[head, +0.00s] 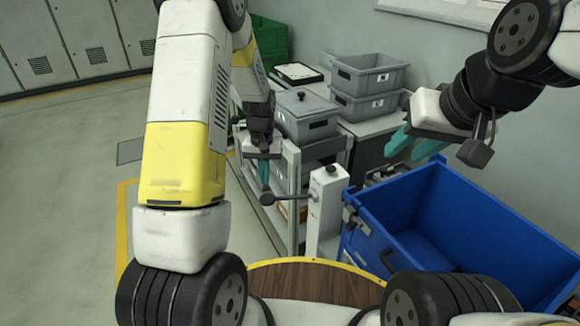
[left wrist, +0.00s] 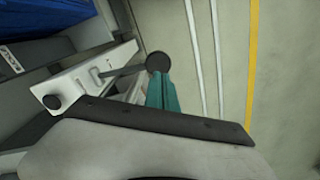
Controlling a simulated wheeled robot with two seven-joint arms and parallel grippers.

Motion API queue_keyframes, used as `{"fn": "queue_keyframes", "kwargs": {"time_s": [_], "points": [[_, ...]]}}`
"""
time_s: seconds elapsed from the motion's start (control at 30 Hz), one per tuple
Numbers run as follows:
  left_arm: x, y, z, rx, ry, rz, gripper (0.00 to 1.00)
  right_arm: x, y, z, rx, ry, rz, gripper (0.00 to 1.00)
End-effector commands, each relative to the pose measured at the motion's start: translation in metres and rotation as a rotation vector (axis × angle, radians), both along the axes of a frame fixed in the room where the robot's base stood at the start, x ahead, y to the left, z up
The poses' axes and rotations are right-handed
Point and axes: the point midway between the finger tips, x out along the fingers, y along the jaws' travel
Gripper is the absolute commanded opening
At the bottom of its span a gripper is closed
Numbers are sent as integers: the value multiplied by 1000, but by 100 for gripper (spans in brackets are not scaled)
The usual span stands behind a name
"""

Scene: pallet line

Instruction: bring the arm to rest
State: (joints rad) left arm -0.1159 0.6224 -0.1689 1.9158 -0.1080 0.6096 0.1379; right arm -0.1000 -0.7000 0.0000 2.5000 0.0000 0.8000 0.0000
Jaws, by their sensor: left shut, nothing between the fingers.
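My left gripper (head: 264,175) hangs with its teal fingers pointing down, just above the black knob of a lever (head: 290,198) on a white post. In the left wrist view its fingers (left wrist: 162,92) are together and empty, and the lever's round black knob (left wrist: 158,62) shows close to their tips. I cannot tell whether they touch it. My right gripper (head: 402,153) is at the right, its two teal fingers apart with nothing visible between them, above the back edge of the blue bin.
A large empty blue bin (head: 377,211) stands at the right. Behind the lever post (head: 327,205) is a rack with a lidded grey box (head: 306,123). Stacked grey crates (head: 368,75) and a green crate (head: 270,42) stand at the back. Floor at the left is clear.

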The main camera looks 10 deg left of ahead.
Motion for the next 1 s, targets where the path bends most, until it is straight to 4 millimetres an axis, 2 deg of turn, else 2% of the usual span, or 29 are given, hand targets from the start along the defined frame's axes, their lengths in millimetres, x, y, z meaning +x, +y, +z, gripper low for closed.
{"fn": "queue_keyframes", "kwargs": {"time_s": [0.13,0.23,0.37,0.47,0.6,0.7,0.9,1.0], "points": [[0,0,4,-3,-5,0,0,0,0,0,0,0,0,36],[-3,-1,23,-14,-27,0,0,0,0,0,0,0,0,36],[-15,-4,74,-44,-87,-3,0,0,0,0,0,0,0,36],[-33,-8,120,-72,-144,-9,0,0,0,0,0,0,0,36],[-66,-11,175,-106,-223,-25,0,0,0,0,0,0,0,36],[-93,-14,208,-126,-281,-39,0,0,0,0,0,0,0,36],[-154,-19,258,-153,-397,-72,0,0,0,0,0,0,0,36],[-185,-21,273,-159,-452,-90,0,0,0,0,0,0,0,36]]}}
